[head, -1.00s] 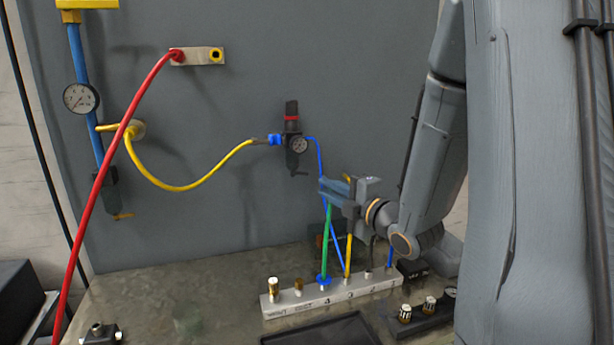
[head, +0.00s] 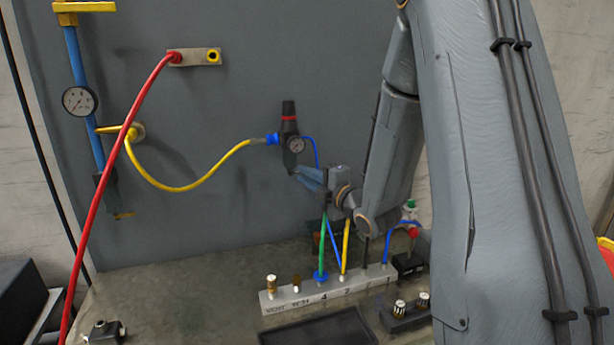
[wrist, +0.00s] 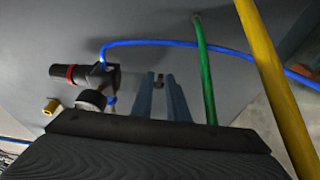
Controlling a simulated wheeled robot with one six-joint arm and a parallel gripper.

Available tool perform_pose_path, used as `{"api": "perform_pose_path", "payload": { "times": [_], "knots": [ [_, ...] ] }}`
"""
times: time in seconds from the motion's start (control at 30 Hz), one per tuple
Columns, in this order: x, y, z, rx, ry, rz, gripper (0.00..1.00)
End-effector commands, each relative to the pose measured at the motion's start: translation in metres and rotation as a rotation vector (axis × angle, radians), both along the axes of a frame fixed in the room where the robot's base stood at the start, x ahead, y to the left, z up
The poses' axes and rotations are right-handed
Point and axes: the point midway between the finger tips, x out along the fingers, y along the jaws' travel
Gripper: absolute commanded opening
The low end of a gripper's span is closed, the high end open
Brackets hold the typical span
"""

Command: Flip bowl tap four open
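A black filter-regulator (head: 289,125) with a red band and a round gauge hangs on the grey panel; a small dark tap sits below its bowl. My gripper (head: 297,171), with blue fingers, is close to the bowl's lower end. In the wrist view the regulator (wrist: 75,76) lies sideways, and my gripper (wrist: 160,88) has a narrow gap between its fingers. A small dark piece shows at that gap; contact cannot be told. I cannot read which tap is four.
A numbered manifold (head: 283,308) stands on the bench with green (head: 322,245), yellow (head: 346,247) and blue hoses rising beside my gripper. A red hose (head: 93,207) and a yellow hose (head: 195,187) cross the panel at left. A dark tray (head: 318,331) lies at the front.

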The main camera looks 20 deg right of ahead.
Motion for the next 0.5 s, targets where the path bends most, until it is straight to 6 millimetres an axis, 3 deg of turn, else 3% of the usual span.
{"api": "perform_pose_path", "payload": {
  "times": [0.07, 0.13, 0.5],
  "knots": [
    [-0.0001, 0.0, -0.0001, 0.0, 0.0, 0.0, 0.11],
    [-0.0002, -0.0001, -0.0001, 0.0, 0.0, 0.0, 0.0],
    [0.0013, -0.0024, -0.001, 0.001, 0.0, 0.031, 0.0]
  ]
}}
